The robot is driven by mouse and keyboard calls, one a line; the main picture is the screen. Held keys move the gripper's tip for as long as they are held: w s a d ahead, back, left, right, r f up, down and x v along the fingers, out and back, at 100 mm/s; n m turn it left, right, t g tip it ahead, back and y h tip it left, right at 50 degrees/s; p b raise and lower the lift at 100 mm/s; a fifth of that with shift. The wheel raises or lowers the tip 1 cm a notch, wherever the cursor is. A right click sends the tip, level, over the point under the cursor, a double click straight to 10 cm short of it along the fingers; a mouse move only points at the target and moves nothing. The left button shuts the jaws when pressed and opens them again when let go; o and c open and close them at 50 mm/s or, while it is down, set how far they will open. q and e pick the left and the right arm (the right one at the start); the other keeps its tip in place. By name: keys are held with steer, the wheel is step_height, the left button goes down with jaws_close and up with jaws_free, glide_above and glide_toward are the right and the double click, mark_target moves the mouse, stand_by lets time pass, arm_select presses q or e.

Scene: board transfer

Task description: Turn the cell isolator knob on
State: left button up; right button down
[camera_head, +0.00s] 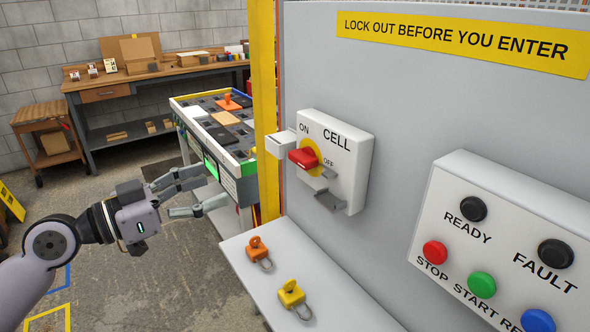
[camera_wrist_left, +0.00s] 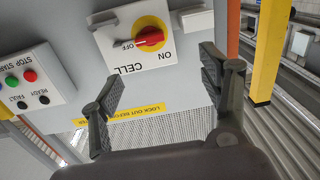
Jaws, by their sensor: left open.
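The red isolator knob (camera_head: 303,158) sits on a yellow disc on the white CELL box (camera_head: 347,174), which is fixed to the grey panel. ON is printed at the box's upper left and OFF right of the knob. In the left wrist view the knob (camera_wrist_left: 150,39) lies roughly crosswise, one end toward the OFF side. A grey hasp-like bracket (camera_head: 330,200) juts out below. My left gripper (camera_head: 215,187) is open and empty, left of the box and apart from the knob. In its wrist view the open fingers (camera_wrist_left: 160,82) frame the space before the panel. My right gripper is out of view.
An orange padlock (camera_head: 256,247) and a yellow padlock (camera_head: 291,293) lie on a light shelf (camera_head: 325,280) below the box. A push-button box (camera_head: 505,235) is at right. A yellow post (camera_head: 263,90) and a cart of parts (camera_head: 245,165) stand behind my gripper.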

arm_select(q)
steer(key=s+d, duration=0.1)
steer(key=p, duration=0.7)
glide_toward(296, 159)
steer(key=shift+m+g, duration=0.3)
steer(key=x, duration=0.9)
steer(key=shift+w+a+r, duration=0.1)
steer(key=shift+w+r, duration=0.05)
steer(key=shift+r, duration=0.1)
steer(key=shift+w+d+f, duration=0.15)
steer(key=shift+w+d, duration=0.1)
steer(key=shift+d, duration=0.1)
steer(key=c, duration=1.2)
steer(key=shift+o, duration=0.2)
